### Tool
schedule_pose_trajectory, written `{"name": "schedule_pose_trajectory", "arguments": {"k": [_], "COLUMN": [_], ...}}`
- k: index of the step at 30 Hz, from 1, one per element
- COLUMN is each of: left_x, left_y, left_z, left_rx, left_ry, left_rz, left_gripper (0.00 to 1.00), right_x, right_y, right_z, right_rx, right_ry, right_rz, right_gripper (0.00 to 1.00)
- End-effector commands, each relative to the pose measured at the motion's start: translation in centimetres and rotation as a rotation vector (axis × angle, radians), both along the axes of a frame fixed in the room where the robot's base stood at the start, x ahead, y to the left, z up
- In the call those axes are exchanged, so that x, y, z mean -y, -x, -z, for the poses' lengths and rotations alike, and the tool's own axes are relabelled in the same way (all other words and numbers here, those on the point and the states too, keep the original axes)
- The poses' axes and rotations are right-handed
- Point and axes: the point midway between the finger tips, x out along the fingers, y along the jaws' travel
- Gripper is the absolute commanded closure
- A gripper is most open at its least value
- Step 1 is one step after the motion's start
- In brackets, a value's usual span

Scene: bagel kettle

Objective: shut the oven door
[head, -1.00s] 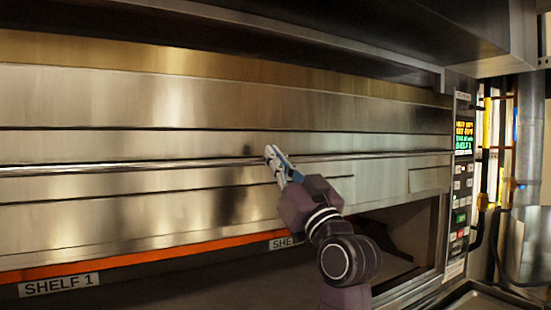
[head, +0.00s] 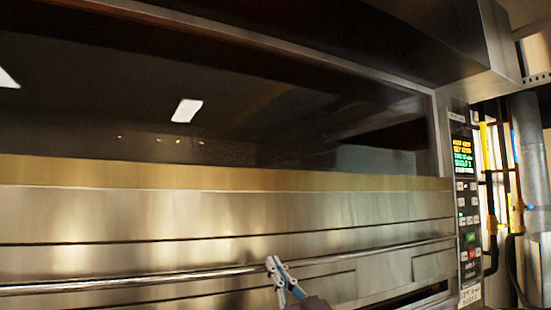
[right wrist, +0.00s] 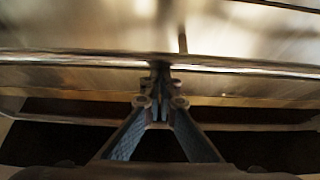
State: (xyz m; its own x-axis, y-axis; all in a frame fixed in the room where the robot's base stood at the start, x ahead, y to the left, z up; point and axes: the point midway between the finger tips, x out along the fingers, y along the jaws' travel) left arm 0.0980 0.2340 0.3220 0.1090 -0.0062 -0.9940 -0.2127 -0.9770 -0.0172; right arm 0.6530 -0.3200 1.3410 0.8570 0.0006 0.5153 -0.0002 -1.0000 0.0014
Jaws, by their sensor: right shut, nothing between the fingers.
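The oven door (head: 200,215) fills the lower part of the head view as a broad steel front with a brass-coloured upper strip. Its long bar handle (head: 150,281) runs across it, and also crosses the right wrist view (right wrist: 80,60). Above the strip is a dark, glossy glass-like area (head: 250,110) with white reflections. My right gripper (head: 273,265) is at the bar, its fingers shut and empty. In the right wrist view the fingertips (right wrist: 160,72) meet at the bar and seem to touch it. The door's lower edge is mostly out of view. My left gripper is not in view.
A control panel (head: 467,210) with a lit display is on the oven's right side. A dark hood (head: 400,35) overhangs the top. Pipes (head: 490,180) stand at the far right. A narrow dark gap (head: 425,296) shows at the lower right.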

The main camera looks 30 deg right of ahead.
Motion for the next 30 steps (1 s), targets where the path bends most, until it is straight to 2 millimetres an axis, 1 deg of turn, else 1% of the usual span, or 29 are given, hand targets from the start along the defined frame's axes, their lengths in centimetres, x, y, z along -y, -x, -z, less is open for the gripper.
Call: {"name": "schedule_pose_trajectory", "arguments": {"k": [1, 6, 9, 12, 17, 27, 30], "left_x": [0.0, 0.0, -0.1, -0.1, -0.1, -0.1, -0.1], "left_y": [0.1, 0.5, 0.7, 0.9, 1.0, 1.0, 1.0], "left_z": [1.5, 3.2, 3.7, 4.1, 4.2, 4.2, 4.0], "left_rx": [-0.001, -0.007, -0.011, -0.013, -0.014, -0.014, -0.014], "left_ry": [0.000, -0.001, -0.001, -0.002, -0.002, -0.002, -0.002], "left_rz": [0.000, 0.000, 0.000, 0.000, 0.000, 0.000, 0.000], "left_gripper": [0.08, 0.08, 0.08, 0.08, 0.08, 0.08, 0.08], "right_x": [0.0, 0.0, 0.0, 0.0, 0.0, 0.0, 0.0], "right_y": [-0.5, -0.5, -0.5, -0.4, -0.4, -0.5, -0.5], "right_z": [3.0, 6.0, 7.0, 7.6, 7.9, 8.0, 7.8], "right_rx": [-0.024, -0.022, -0.021, -0.018, -0.018, -0.020, -0.020], "right_ry": [0.000, 0.000, 0.000, 0.000, -0.001, -0.001, -0.001], "right_rz": [0.000, 0.000, 0.000, 0.000, 0.000, -0.002, -0.002], "right_gripper": [1.00, 1.00, 1.00, 1.00, 1.00, 1.00, 1.00]}}
